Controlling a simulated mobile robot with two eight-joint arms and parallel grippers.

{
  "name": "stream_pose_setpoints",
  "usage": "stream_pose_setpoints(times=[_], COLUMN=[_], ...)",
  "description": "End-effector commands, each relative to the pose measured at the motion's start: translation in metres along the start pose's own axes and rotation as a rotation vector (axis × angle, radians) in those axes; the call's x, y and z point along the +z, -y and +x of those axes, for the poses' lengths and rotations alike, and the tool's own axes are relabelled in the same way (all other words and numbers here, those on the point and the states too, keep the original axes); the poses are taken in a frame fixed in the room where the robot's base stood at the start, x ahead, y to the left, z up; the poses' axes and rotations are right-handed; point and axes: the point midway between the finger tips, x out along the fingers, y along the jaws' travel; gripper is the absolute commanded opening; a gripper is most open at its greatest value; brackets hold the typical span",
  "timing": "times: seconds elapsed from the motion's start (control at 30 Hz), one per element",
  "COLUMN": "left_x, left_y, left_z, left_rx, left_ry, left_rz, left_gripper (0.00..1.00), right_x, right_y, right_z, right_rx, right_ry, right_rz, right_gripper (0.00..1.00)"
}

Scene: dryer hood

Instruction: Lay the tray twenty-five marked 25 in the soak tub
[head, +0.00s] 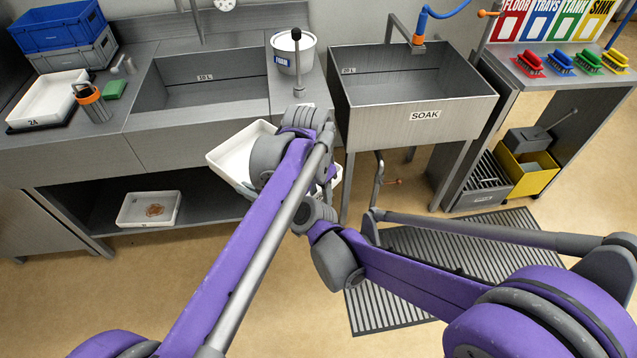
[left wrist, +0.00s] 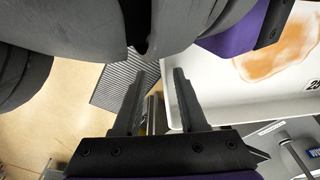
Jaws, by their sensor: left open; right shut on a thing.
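The white tray twenty-five (head: 228,153) is in the air in front of the counter, partly hidden behind my arms. In the left wrist view the tray (left wrist: 225,85) shows an orange-brown stain and part of the mark 25. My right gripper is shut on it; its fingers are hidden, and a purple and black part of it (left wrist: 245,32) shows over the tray. My left gripper (left wrist: 157,75) is open and empty, its fingers beside the tray's wall; whether they touch it I cannot tell. The grey soak tub (head: 415,92), labelled SOAK, stands just right of the tray, its visible inside empty.
A white pot (head: 293,56) with an upright handle stands on the counter between the sink (head: 205,80) and the tub. A blue-hosed tap (head: 418,40) hangs over the tub's back. Another stained tray (head: 150,209) lies on the low shelf. A ribbed mat (head: 465,265) covers the floor.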

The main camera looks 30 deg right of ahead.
Motion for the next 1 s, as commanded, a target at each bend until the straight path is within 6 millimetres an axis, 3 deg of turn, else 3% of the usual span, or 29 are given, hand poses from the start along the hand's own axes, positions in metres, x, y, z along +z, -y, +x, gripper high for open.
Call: stream_pose_setpoints(times=[0.33,0.57,0.6,1.0], left_x=[0.0001,0.0000,0.0000,-0.0013], left_y=[0.0001,-0.0001,-0.0003,-0.0032], left_z=[0.0042,0.0040,0.0040,0.0037], left_rx=[0.000,0.000,0.001,0.005], left_ry=[0.000,0.000,0.000,-0.002], left_rz=[0.000,0.000,0.000,0.003], left_gripper=[0.41,0.02,0.00,0.00], right_x=[-0.0003,-0.0004,-0.0004,-0.0008], right_y=[-0.0002,-0.0002,-0.0001,0.0010], right_z=[0.0000,0.0000,0.0001,0.0009], right_rx=[0.001,0.001,0.001,-0.003], right_ry=[-0.001,0.000,0.000,0.000], right_rz=[-0.001,-0.001,-0.001,-0.001], right_gripper=[0.00,0.00,0.00,0.00])
